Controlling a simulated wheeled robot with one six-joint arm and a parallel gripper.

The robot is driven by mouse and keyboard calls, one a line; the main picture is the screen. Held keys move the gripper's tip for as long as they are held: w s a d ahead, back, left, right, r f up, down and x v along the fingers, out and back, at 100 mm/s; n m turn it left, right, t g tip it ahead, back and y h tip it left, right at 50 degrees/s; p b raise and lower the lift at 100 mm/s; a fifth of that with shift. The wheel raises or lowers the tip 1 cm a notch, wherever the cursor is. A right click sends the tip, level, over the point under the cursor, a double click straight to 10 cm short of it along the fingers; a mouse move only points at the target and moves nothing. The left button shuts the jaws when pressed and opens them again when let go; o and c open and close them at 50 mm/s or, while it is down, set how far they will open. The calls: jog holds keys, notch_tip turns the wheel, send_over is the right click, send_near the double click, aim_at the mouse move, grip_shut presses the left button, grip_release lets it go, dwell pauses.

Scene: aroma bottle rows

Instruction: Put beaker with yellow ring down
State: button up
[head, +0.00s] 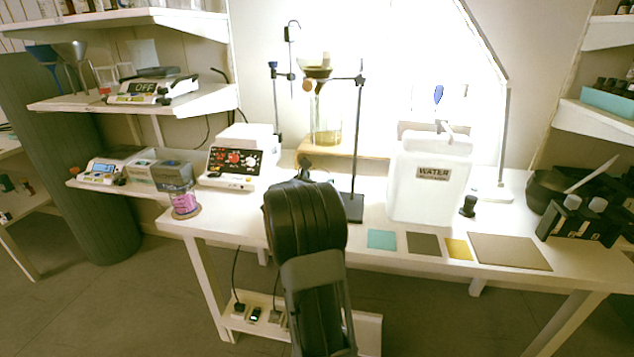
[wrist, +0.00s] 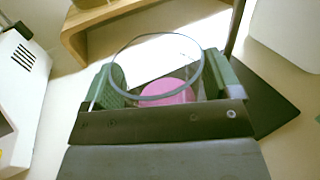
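In the wrist view, my gripper (wrist: 158,82) has its two green fingers on either side of a clear glass beaker (wrist: 190,52) with pink contents. The fingers appear to press on the glass. The beaker's round rim looks grey-blue, and no yellow ring shows on it. In the head view my own arm hides the gripper and the held beaker. Another beaker (head: 185,205) with pink-purple contents stands on a round coaster at the table's left end.
The stand's dark base (head: 348,207) is close to my gripper; it also shows in the wrist view (wrist: 268,100). A white water container (head: 428,190) stands to the right. Teal (head: 381,239), brown (head: 423,243), yellow (head: 458,249) and large tan (head: 510,251) mats lie bare along the front edge.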

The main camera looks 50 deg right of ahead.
jog(key=shift+o, duration=0.8)
